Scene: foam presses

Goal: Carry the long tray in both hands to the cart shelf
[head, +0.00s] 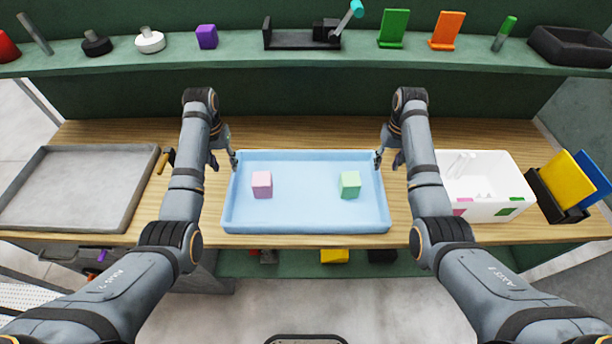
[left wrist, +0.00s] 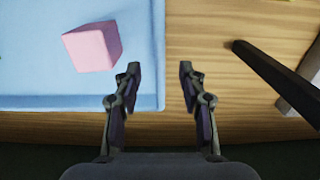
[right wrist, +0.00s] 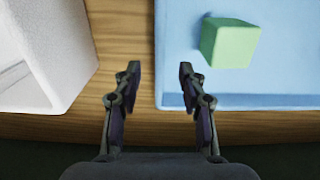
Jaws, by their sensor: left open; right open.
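The long light-blue tray (head: 305,215) lies on the wooden bench between my two arms. A pink cube (head: 262,184) and a green cube (head: 350,184) stand in it. My left gripper (head: 224,160) is open at the tray's left wall; in the left wrist view its fingers (left wrist: 158,88) lie on either side of that wall's line, with the pink cube (left wrist: 92,47) beyond. My right gripper (head: 387,160) is open at the right wall; in the right wrist view its fingers (right wrist: 158,88) also straddle the wall's line, near the green cube (right wrist: 228,43). I cannot tell whether either touches the tray. No cart shelf is recognisable.
A grey tray (head: 75,190) and a black-and-yellow tool (head: 166,160) are left of my left arm. A white bin (head: 480,185) and a black rack with yellow and blue plates (head: 568,185) are on the right. A green shelf (head: 350,58) with several objects runs behind.

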